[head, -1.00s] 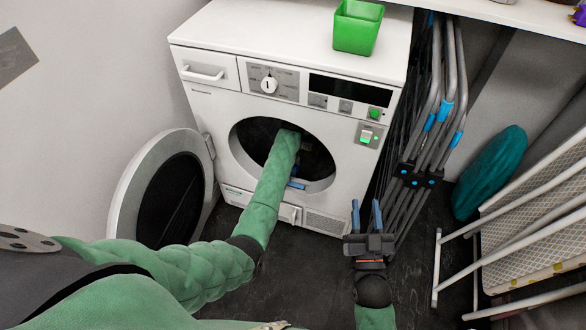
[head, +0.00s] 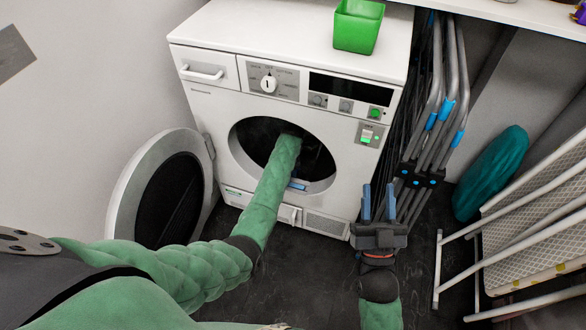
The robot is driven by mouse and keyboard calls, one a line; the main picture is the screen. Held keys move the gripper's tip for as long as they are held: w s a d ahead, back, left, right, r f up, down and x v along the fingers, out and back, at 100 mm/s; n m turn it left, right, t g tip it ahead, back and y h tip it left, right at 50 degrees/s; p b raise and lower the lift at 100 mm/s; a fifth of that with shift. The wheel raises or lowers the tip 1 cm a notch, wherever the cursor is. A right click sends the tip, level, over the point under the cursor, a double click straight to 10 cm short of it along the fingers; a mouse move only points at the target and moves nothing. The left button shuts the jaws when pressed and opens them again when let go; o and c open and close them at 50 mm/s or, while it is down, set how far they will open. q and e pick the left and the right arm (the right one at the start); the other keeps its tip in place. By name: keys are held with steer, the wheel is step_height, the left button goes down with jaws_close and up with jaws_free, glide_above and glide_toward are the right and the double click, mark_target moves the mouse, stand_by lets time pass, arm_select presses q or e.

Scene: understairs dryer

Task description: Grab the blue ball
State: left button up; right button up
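I cannot make out a blue ball in the head view. The white dryer (head: 205,108) has its round door (head: 125,200) swung open to the left. My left arm reaches through the opening into the dark drum (head: 318,158). My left gripper is hidden inside, so I cannot see what it touches or holds. A small blue strip (head: 298,186) shows at the lower rim of the opening. My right gripper (head: 378,203) is in front of the dryer's lower right corner, its two blue fingers apart with nothing between them.
A green box (head: 358,27) stands on top of the dryer. Folded grey racks (head: 440,120) with blue joints lean right of the dryer, near my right gripper. A teal rounded object (head: 490,173) and a white-legged folded frame (head: 530,215) stand farther right. Dark floor lies in front.

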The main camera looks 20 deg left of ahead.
arm_select(q)
steer(key=c, duration=0.5)
steer(key=shift+c, duration=0.2)
steer(key=shift+r, duration=0.15)
